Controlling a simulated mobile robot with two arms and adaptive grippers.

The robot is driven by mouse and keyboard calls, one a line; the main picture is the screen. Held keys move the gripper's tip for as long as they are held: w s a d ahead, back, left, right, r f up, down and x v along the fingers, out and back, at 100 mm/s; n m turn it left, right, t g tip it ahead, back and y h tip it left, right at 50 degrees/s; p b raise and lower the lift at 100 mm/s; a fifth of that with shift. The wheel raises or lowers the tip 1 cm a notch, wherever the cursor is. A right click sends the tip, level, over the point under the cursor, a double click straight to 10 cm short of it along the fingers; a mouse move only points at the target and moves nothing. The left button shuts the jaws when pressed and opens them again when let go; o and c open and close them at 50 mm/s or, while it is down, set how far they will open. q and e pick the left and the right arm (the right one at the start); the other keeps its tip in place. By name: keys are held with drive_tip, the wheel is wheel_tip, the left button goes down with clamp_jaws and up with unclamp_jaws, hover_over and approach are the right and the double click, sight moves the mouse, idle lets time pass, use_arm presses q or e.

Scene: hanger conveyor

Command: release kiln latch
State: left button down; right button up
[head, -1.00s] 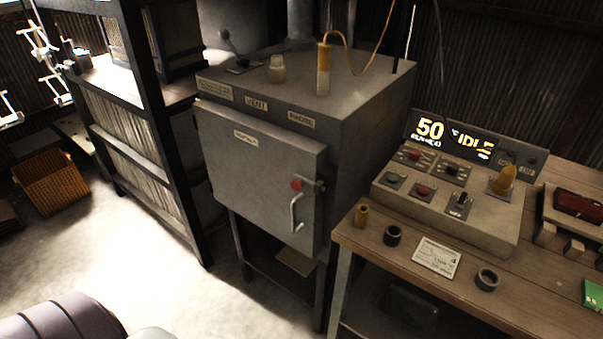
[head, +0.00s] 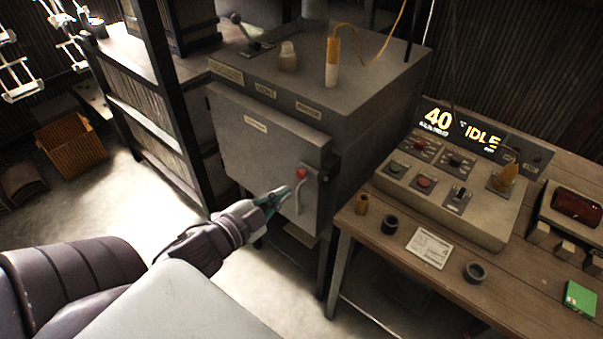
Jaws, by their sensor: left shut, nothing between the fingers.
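The grey kiln (head: 375,95) stands in the middle of the head view with its front door (head: 255,145) closed against the body. The latch, with a red knob (head: 301,173), sits at the door's right edge, and a pale curved handle (head: 299,198) hangs just below it. My left gripper (head: 281,193) reaches in from the lower left, its fingers shut and empty. Its tips are just left of the handle and a little below the red knob. I cannot tell whether they touch. My right gripper is not in view.
A control box with a lit display (head: 462,128) reading 40 and IDLE stands on the wooden bench (head: 400,275) at right. A dark shelf rack stands left of the kiln. A wicker basket (head: 70,145) sits on the floor at far left.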

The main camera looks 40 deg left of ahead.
use_arm(q)
drive_tip(key=shift+w, duration=0.1)
drive_tip(key=p, duration=0.3)
hover_over(300, 177)
drive_tip(key=s+d, duration=0.2)
drive_tip(key=d, duration=0.2)
drive_tip(key=f, duration=0.2)
drive_tip(key=shift+a+f, duration=0.75)
drive_tip(key=shift+f, duration=0.1)
drive_tip(key=shift+a+f, duration=0.45)
drive_tip(key=shift+a, duration=0.05)
drive_tip(key=a, duration=0.4)
drive_tip(key=shift+w+p, duration=0.1)
drive_tip(key=shift+p, duration=0.25)
drive_tip(key=shift+r, duration=0.1)
